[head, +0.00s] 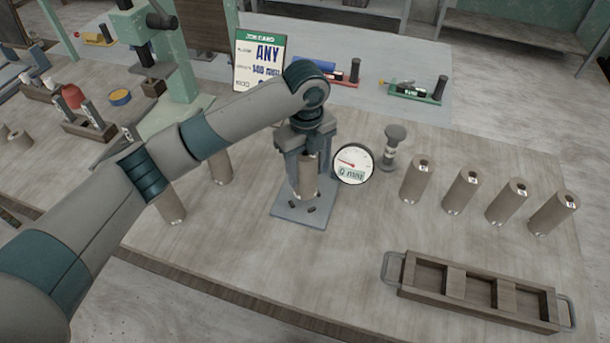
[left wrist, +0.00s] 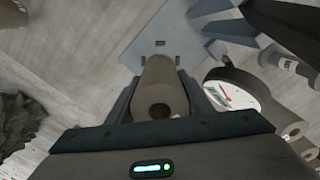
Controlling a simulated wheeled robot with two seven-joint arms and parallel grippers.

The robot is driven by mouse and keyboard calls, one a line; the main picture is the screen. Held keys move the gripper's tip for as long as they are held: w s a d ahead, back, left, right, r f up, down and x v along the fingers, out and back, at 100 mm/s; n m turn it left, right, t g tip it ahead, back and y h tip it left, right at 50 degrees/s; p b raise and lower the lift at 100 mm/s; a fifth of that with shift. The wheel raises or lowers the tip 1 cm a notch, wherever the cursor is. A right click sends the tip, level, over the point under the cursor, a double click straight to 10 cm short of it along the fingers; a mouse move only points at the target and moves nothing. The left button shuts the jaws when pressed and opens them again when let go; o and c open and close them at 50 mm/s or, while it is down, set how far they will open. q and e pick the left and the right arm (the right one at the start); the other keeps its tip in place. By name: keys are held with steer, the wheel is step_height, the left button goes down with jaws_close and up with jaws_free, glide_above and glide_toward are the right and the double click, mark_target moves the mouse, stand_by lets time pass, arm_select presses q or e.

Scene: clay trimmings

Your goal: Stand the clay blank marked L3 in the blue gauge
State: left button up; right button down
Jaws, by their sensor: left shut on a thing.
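My left gripper (head: 304,158) points down and is shut on a brown-grey clay blank (head: 305,182). The blank is upright over the base plate of the blue gauge (head: 287,213). I cannot tell whether its lower end touches the plate. No mark is readable on it. In the left wrist view, the held blank (left wrist: 162,92) lies between the fingers, its near end showing a dark hole, with the gauge plate (left wrist: 150,38) beyond. The gauge's round dial (head: 353,163) is just right of the gripper. My right gripper is not in view.
Several clay blanks (head: 460,191) stand in a row at the right, with small marks on top. Two more blanks (head: 170,206) stand left, partly behind my arm. A wooden tray (head: 457,301) with three compartments lies at the front right. A job card (head: 258,65) stands behind.

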mark_target(305, 180)
arm_select(q)
steer(key=shift+w+f, duration=0.15)
steer(key=shift+w, duration=0.15)
steer(key=shift+s+f+p, duration=0.1)
steer(key=shift+f+p, duration=0.75)
steer(key=shift+f, duration=1.1)
steer(key=shift+f, duration=0.15)
steer(key=o, duration=1.5)
